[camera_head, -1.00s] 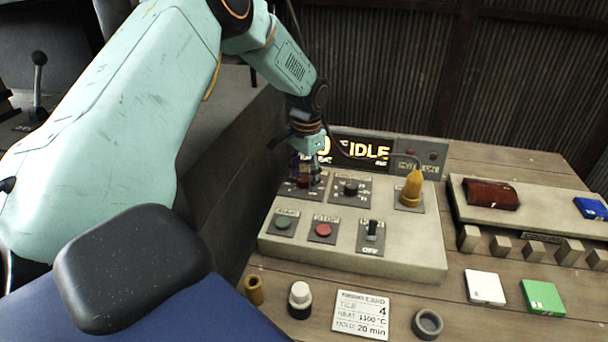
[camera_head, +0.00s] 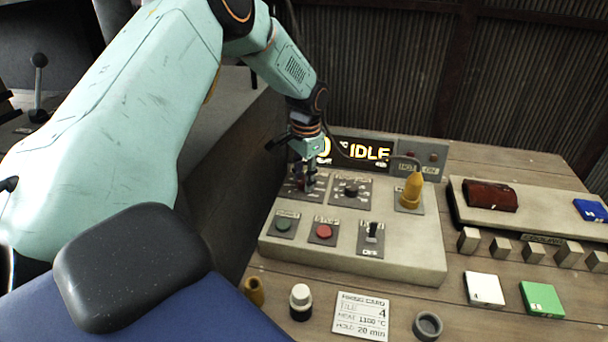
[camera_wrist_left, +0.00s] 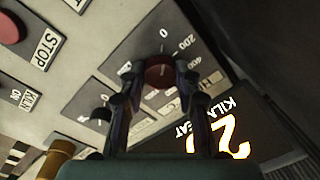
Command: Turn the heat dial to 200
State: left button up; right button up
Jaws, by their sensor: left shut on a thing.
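The heat dial is a red round knob (camera_wrist_left: 160,72) on a grey plate with marks 0, 200 and 400, in the left wrist view. A pale line on it points toward the upper side, near the 0 and 200 marks; its exact setting is hard to tell. My left gripper (camera_wrist_left: 160,88) is shut on the dial, one finger on each side. In the head view the left gripper (camera_head: 304,172) reaches down to the panel's upper left and mostly covers the dial. The kiln heat display (camera_wrist_left: 222,138) shows a 2 and part of another digit.
A second, black dial (camera_head: 351,189) sits close on the right. The panel (camera_head: 400,258) also has a green button (camera_head: 283,224), a red button (camera_head: 323,232) and a switch (camera_head: 372,232). The lit display (camera_head: 368,151) reads IDLE.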

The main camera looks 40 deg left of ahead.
aim_at(304, 181)
pick_arm(q)
jog(key=m+p, duration=0.1)
jog(key=m, duration=0.2)
jog(key=shift+r+p, duration=0.15)
jog(key=shift+p, duration=0.2)
jog(key=shift+w+a+m+p, duration=0.1)
jog(key=shift+m+p, duration=0.3)
jog(key=shift+m, duration=1.3)
jog(key=o, duration=1.2)
jog(key=shift+c, duration=0.2)
notch_tip(304, 181, up, 12)
jog(key=shift+s+d, duration=0.3)
